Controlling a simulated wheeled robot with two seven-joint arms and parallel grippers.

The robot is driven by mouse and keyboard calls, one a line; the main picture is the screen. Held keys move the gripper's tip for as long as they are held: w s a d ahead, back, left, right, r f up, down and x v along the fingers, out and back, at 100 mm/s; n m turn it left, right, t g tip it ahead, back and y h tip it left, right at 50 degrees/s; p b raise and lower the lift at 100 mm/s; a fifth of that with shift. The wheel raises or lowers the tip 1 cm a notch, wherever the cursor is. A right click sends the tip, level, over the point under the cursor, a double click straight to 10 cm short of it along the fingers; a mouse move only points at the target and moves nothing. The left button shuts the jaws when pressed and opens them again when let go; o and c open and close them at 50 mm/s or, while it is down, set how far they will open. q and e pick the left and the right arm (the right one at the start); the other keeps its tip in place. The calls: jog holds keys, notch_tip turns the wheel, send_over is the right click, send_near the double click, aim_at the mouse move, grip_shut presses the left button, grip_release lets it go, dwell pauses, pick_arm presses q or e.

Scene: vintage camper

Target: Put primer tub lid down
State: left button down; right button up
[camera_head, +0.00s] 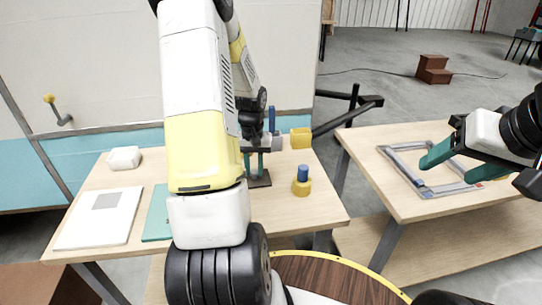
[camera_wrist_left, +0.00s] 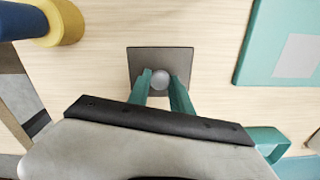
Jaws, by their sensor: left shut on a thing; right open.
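The primer tub lid appears to be the dark square plate with a round grey knob (camera_wrist_left: 160,55), seen from above in the left wrist view. It also shows as a dark plate (camera_head: 260,180) low over the left table in the head view. My left gripper (camera_head: 253,170) points down, its teal fingers shut on the knob. The plate lies flat, at or very near the tabletop; I cannot tell whether it touches. My right gripper (camera_head: 447,171) is open and empty above the right table. I cannot pick out the tub with certainty.
On the left table (camera_head: 328,209) are a blue-and-yellow piece (camera_head: 302,182), a white board (camera_head: 98,222), a white block (camera_head: 124,158) and a teal panel (camera_head: 156,215), partly hidden by my arm. A grey frame (camera_head: 398,165) lies on the right table. Bare wood surrounds the lid.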

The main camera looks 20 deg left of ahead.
aim_at(255, 171)
pick_arm(q)
jog(key=c, duration=1.1)
grip_release()
jog(key=shift+f, duration=0.1)
jog(key=shift+c, duration=0.2)
notch_tip(255, 171, up, 12)
jog(key=s+d+r+m+t, duration=0.2)
jog(key=s+d+r+t, duration=0.1)
jog(key=s+d+r, duration=0.55)
jog(key=s+d+r+m+t+h, duration=0.2)
jog(key=s+d+r+t, duration=0.1)
jog(key=s+d+r, duration=0.4)
jog(key=shift+s+d, duration=0.7)
jog(key=shift+s, duration=0.5)
